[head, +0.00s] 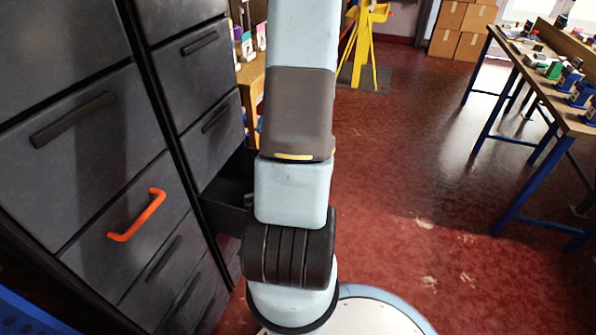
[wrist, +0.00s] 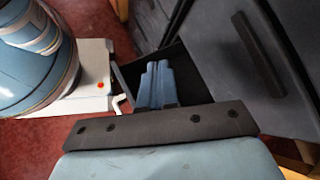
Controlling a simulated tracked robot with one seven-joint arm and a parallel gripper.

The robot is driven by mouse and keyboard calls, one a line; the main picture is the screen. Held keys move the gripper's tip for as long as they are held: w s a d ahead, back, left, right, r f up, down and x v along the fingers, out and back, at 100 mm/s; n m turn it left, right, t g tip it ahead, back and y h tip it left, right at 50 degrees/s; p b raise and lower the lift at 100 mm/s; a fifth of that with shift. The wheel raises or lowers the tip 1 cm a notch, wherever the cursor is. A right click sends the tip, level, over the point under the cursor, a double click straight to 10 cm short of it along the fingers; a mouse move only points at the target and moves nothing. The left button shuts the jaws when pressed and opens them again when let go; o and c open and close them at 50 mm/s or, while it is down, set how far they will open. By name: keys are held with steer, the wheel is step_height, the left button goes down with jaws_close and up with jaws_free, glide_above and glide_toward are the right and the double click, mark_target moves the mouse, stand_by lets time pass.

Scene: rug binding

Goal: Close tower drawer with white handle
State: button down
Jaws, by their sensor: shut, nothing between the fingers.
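A dark grey drawer tower stands at the left in the head view, and one of its lower drawers (head: 226,188) is pulled out, partly hidden behind my arm. The open drawer also shows in the wrist view (wrist: 189,72), with a white handle (wrist: 118,105) on its front at the left. My gripper (wrist: 158,64) is shut and empty, its blue fingers together. In the wrist view it overlaps the open drawer, to the right of the white handle. I cannot tell whether it touches the drawer. In the head view the gripper is hidden.
A nearer closed drawer has an orange handle (head: 137,215); other closed drawers have dark handles. A workbench (head: 561,113) with small items stands at the right. Cardboard boxes (head: 462,28) and a yellow stand (head: 361,42) are at the back. The red floor (head: 420,200) between is clear.

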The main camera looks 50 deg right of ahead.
steer(key=s+d+f+m+t+h, duration=0.1)
steer(key=s+d+f+m+t, duration=0.45)
steer(key=f, duration=0.25)
steer(key=s+d+f+m+t+h, duration=0.1)
steer(key=s+d+f+m+t, duration=0.4)
steer(key=f, duration=0.3)
steer(key=s+d+f+m+t+h, duration=0.1)
steer(key=s+d+f+m+t, duration=0.35)
steer(key=f, duration=0.45)
steer(key=shift+g, duration=0.6)
steer(key=x, duration=0.4)
steer(key=d+x, duration=0.1)
steer(key=x, duration=0.8)
steer(key=shift+w+d+r, duration=0.25)
steer(key=shift+w+r, duration=0.1)
steer(key=shift+d, duration=0.1)
steer(key=shift+w+m, duration=0.1)
steer(key=shift+m, duration=0.2)
